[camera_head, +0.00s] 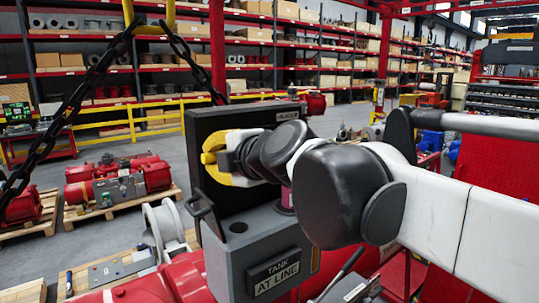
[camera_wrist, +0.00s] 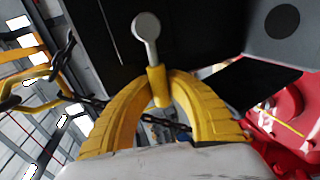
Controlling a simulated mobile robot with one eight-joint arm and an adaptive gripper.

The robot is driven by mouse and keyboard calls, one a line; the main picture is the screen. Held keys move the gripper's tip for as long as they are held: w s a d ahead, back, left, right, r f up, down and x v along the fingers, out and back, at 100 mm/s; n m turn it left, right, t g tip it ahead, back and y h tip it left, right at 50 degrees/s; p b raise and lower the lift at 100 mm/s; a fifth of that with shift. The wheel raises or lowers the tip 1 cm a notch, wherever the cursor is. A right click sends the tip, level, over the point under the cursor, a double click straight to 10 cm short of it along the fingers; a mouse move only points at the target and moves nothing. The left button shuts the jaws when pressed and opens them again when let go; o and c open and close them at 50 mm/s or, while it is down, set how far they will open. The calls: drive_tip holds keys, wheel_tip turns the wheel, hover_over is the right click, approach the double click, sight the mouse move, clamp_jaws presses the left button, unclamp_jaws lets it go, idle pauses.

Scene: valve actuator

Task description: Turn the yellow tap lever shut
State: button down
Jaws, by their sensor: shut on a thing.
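The yellow tap lever (camera_wrist: 157,88) shows in the wrist view as a yellow grip on a silver stem with a round silver hub, in front of a dark panel (camera_wrist: 100,40). My gripper (camera_wrist: 160,78) has its two curved yellow fingers closed around the yellow grip, one on each side. In the head view my gripper (camera_head: 214,158) is at the front of the dark upright panel (camera_head: 205,118). There the lever cannot be made out apart from the yellow fingers.
A grey box (camera_head: 262,245) labelled "TANK AT LINE" stands just below my gripper. A black handle (camera_head: 198,208) sticks out at its left. A chain (camera_head: 95,90) hangs at the left. Red machinery (camera_head: 130,290) lies below, and red machines on pallets (camera_head: 120,185) stand further left.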

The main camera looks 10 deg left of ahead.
drive_tip(key=c, duration=1.3)
unclamp_jaws()
drive_tip(key=shift+s, duration=0.1)
drive_tip(key=shift+d, duration=0.15)
drive_tip(key=v, duration=1.2)
drive_tip(key=shift+f, duration=0.1)
